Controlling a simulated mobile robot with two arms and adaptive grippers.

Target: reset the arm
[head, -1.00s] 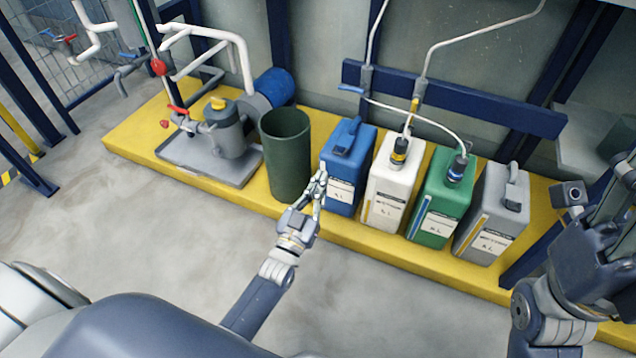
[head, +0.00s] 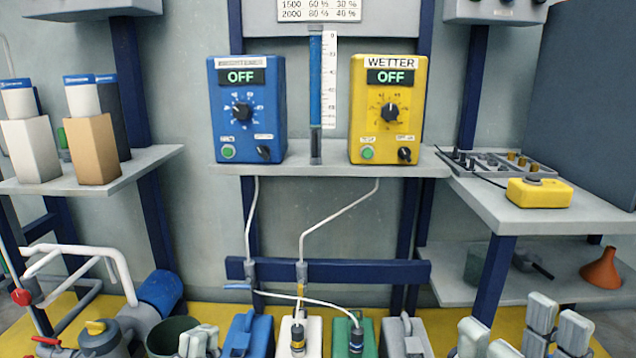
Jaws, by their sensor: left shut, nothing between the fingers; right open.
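My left gripper (head: 200,341) shows at the bottom edge of the head view, fingers shut and empty, in front of the dark green bin (head: 166,334). Its wrist and arm are out of the frame. My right gripper (head: 522,334) is at the bottom right with its grey fingers spread apart and nothing between them. The rest of the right arm is cut off by the lower edge.
Blue (head: 248,334), white (head: 313,336), green (head: 366,335) and grey (head: 404,335) canisters stand along the bottom, hoses in two. Above, a shelf (head: 330,164) carries blue (head: 248,110) and yellow (head: 388,108) OFF controllers. A side bench (head: 535,212) holds a yellow box (head: 540,192).

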